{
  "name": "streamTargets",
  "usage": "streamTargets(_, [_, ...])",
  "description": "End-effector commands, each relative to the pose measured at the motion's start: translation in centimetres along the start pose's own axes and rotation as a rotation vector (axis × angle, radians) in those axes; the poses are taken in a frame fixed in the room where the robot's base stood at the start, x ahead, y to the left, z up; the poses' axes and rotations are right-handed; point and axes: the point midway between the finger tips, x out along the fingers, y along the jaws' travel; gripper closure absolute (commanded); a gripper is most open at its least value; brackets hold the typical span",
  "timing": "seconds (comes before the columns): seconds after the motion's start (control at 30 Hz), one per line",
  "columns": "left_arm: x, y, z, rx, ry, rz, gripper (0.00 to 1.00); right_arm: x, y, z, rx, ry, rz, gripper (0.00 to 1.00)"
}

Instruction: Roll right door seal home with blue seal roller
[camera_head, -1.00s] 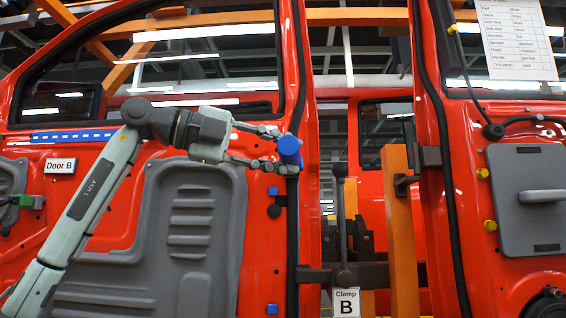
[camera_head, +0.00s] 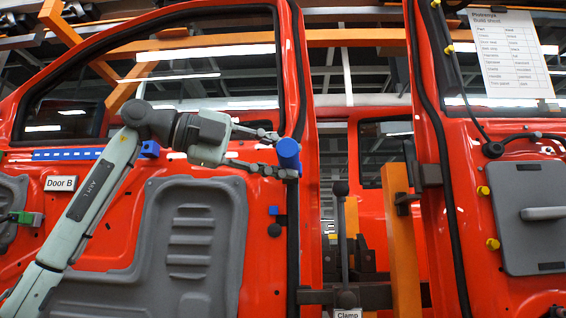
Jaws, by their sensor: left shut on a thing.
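The blue seal roller (camera_head: 288,154) is in my left gripper (camera_head: 276,153), whose fingers close on it from the left, one above and one below. The roller is at the right edge of the left door (camera_head: 130,245), marked Door B, and overlaps the black seal (camera_head: 293,240) running down that edge. I cannot tell whether it presses on the seal. The door on the right (camera_head: 500,285) also has a black seal (camera_head: 440,150) along its left edge, well apart from the roller. My right gripper is not in view.
Between the doors stand an orange post (camera_head: 402,245) and a clamp with an upright black-knobbed lever (camera_head: 341,220). Small blue (camera_head: 277,210) and yellow clips (camera_head: 483,190) stick out from the doors. A grey panel (camera_head: 528,208) with a handle is on the right door.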

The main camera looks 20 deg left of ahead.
Motion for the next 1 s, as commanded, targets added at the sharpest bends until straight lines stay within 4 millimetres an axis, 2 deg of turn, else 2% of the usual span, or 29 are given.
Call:
streamTargets(0.5, [-2.0,0.0,-4.9,0.005,0.002,-0.002,1.00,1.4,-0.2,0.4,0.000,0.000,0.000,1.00])
streamTargets(0.77, [-2.4,0.0,-5.8,0.003,0.003,-0.002,1.00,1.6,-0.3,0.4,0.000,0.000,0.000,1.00])
streamTargets(1.0, [-3.3,0.1,-8.0,0.005,0.002,-0.003,1.00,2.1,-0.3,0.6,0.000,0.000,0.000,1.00])
